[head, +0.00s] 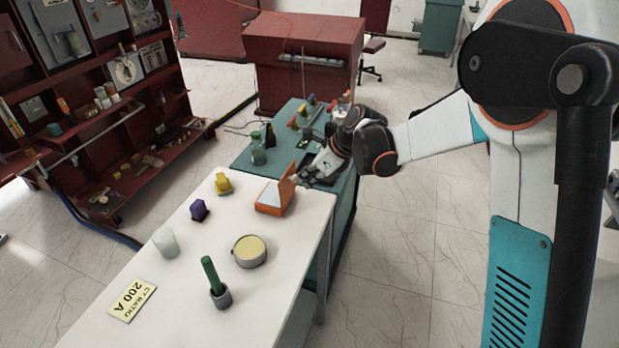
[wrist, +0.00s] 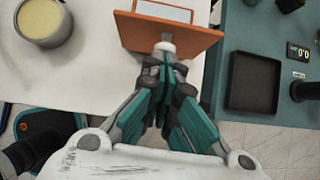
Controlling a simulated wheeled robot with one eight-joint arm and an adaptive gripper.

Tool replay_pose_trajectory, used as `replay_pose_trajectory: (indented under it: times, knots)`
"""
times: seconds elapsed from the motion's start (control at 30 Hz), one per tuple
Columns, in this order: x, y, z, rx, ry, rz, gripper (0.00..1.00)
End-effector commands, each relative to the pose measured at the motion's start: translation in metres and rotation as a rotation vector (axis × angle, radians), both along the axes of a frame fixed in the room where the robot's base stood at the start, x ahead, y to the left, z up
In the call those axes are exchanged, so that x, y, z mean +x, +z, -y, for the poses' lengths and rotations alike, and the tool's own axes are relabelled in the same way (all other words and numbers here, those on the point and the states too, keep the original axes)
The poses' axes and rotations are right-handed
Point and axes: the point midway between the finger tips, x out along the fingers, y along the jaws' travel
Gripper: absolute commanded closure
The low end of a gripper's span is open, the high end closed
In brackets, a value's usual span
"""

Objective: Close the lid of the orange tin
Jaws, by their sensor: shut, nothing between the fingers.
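The orange tin (head: 268,207) stands on the white table near its far right edge. Its lid (head: 288,188) is raised, standing steeply up on the tin's right side. In the wrist view the orange lid (wrist: 198,38) crosses the top middle, with a pale tin interior beyond it. My gripper (head: 297,177) is at the lid's outer side, coming from the right. In the wrist view my gripper (wrist: 165,48) is shut and empty, its fingertips at the lid's outer face. I cannot tell whether they touch it.
A round container (head: 249,251), a purple block (head: 199,210), a yellow piece (head: 223,184), a white cup (head: 165,242) and a green-handled item (head: 211,275) stand on the white table. A green table (head: 240,167) with bottles adjoins behind. A dark tray (wrist: 253,82) lies beside the lid.

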Motion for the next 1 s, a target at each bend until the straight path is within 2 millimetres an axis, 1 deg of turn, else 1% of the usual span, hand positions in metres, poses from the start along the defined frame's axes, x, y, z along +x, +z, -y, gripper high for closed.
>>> replay_pose_trajectory:
  times: [0.03,0.17,0.3,0.5,0.73,0.77,1.0]
  knots:
    - [0.001,0.005,-0.005,-0.026,0.004,-0.009,1.00]
    - [0.004,0.010,-0.015,-0.116,0.005,-0.042,1.00]
    - [0.009,0.015,-0.028,-0.242,0.006,-0.085,1.00]
    - [0.016,0.017,-0.046,-0.422,0.004,-0.151,1.00]
    - [0.024,0.015,-0.066,-0.626,0.003,-0.225,1.00]
    - [0.024,0.015,-0.066,-0.622,0.000,-0.225,1.00]
    - [0.031,0.007,-0.086,-0.616,0.002,-0.222,1.00]
